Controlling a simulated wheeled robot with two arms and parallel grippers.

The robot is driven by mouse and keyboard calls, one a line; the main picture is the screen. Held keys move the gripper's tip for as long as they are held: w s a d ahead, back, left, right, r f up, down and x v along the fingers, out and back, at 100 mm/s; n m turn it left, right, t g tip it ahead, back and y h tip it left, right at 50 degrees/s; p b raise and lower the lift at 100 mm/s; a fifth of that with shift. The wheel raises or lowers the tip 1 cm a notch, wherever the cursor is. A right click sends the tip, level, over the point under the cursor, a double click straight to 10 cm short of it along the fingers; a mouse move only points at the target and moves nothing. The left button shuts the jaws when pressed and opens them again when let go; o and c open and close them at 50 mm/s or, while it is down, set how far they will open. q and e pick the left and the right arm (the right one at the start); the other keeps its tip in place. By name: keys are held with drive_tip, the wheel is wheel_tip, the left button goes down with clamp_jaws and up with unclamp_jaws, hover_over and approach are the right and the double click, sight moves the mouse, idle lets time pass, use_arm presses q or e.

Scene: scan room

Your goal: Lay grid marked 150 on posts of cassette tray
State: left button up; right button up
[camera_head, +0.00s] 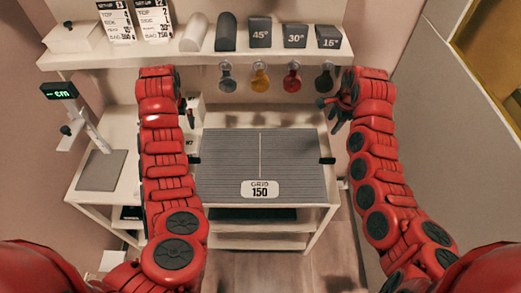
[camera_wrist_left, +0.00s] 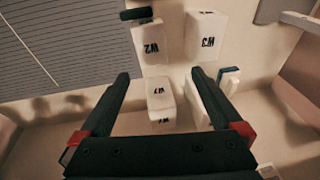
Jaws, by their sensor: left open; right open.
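The grid marked 150 (camera_head: 225,150) is a grey, finely lined plate with a white label at its near edge. It lies over the middle of the table, with a black tab at its left side (camera_head: 194,161) and right side (camera_head: 327,161). The cassette tray and its posts cannot be made out. My right gripper (camera_head: 330,113) is open and empty, beyond the grid's far right corner. My left gripper (camera_wrist_left: 160,78) is open, its fingers apart above white blocks; it is mostly hidden by its arm in the head view. The grid also shows in the left wrist view (camera_wrist_left: 60,45).
White blocks marked W1 (camera_wrist_left: 160,95), W2 (camera_wrist_left: 150,45) and W3 (camera_wrist_left: 206,38) stand beside the grid. A shelf (camera_head: 110,59) with angle blocks and hanging coloured tags spans the back. A display stand (camera_head: 100,171) is at left. Floor right of the table looks clear.

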sight(192, 159)
use_arm(q)
drive_tip(key=s+r, duration=0.1)
drive_tip(key=s+d+r+g+h, duration=0.1)
drive_tip(key=s+g, duration=0.1)
drive_tip(key=s, duration=0.1)
drive_tip(key=shift+d+r, duration=0.4)
use_arm(e)
drive_tip(key=s+r+g, duration=0.1)
drive_tip(key=s+r, duration=0.1)
drive_tip(key=s, duration=0.1)
drive_tip(key=s+d+r+m+g, duration=0.1)
drive_tip(key=shift+s+d+g, duration=0.1)
drive_tip(key=shift+s+g, duration=0.05)
drive_tip(key=shift+g, duration=0.15)
use_arm(q)
wheel_tip(192, 159, down, 17)
drive_tip(key=shift+w+f, duration=0.1)
drive_tip(key=shift+f, duration=0.1)
use_arm(e)
wheel_tip(192, 159, down, 17)
drive_tip(key=shift+f, duration=0.2)
use_arm(q)
drive_tip(key=c, duration=0.8)
use_arm(e)
drive_tip(key=c, duration=0.8)
use_arm(q)
clamp_jaws()
use_arm(e)
clamp_jaws()
